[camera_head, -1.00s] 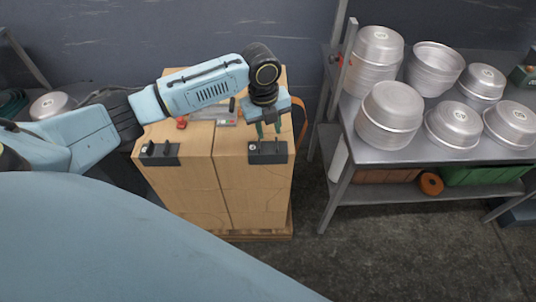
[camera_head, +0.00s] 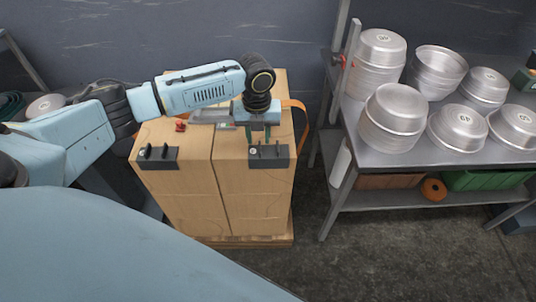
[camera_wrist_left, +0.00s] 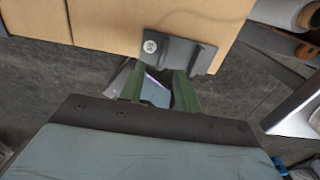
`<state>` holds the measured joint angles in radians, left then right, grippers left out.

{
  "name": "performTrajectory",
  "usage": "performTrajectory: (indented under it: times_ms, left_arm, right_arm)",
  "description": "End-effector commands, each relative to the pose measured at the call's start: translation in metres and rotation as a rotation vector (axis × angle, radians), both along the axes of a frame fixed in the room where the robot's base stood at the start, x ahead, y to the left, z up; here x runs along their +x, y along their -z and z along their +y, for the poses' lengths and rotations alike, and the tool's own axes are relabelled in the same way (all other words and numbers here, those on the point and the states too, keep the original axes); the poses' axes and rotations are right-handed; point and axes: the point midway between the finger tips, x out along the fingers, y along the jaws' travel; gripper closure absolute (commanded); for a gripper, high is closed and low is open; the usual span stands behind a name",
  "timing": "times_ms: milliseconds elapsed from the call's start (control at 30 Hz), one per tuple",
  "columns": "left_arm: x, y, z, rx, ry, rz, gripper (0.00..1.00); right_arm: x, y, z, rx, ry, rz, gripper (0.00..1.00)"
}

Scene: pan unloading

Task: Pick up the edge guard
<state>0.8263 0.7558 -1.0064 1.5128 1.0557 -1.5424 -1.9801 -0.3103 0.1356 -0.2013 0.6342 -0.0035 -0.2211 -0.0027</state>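One black edge guard (camera_head: 269,155) sits on the front top edge of the right cardboard box; it also shows in the left wrist view (camera_wrist_left: 178,51), with a small round white mark. A second edge guard (camera_head: 158,158) sits on the left box's front edge. My left gripper (camera_head: 259,138) is over the right box, its two green fingers apart and pointing down close to the right guard. In the left wrist view, one finger overlaps the guard's raised part; I cannot tell whether they touch. Nothing shows held between the fingers. My right gripper is out of view.
The two tall cardboard boxes (camera_head: 215,190) stand side by side on a pallet. A red-handled tool lies on top, partly behind my arm. An orange strap (camera_head: 303,125) hangs at the right. A metal shelf (camera_head: 375,155) with stacked pans (camera_head: 394,116) stands to the right.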

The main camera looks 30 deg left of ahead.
Motion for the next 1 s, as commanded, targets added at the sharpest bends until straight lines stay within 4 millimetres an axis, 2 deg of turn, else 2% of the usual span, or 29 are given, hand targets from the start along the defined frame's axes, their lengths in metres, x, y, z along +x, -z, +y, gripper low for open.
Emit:
performTrajectory:
  times_ms: [33,200,300,500,767,1000]
  left_arm:
    - [0.000,0.012,0.000,0.001,0.000,0.003,0.67]
    - [0.000,0.040,0.000,0.001,0.000,0.003,0.67]
    - [0.000,0.050,0.001,0.001,0.000,0.002,0.67]
    - [0.001,0.051,0.000,0.001,0.000,-0.001,0.67]
    - [0.001,0.052,0.001,0.001,0.000,0.001,1.00]
    - [0.001,0.052,0.001,0.001,0.000,0.000,1.00]
  right_arm:
    - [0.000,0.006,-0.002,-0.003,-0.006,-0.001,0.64]
    - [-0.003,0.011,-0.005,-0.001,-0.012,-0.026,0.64]
    - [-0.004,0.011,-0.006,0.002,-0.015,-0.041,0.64]
    - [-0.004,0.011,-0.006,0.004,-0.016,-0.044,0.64]
    - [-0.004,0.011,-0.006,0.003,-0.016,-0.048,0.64]
    - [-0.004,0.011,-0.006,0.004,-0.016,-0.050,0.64]
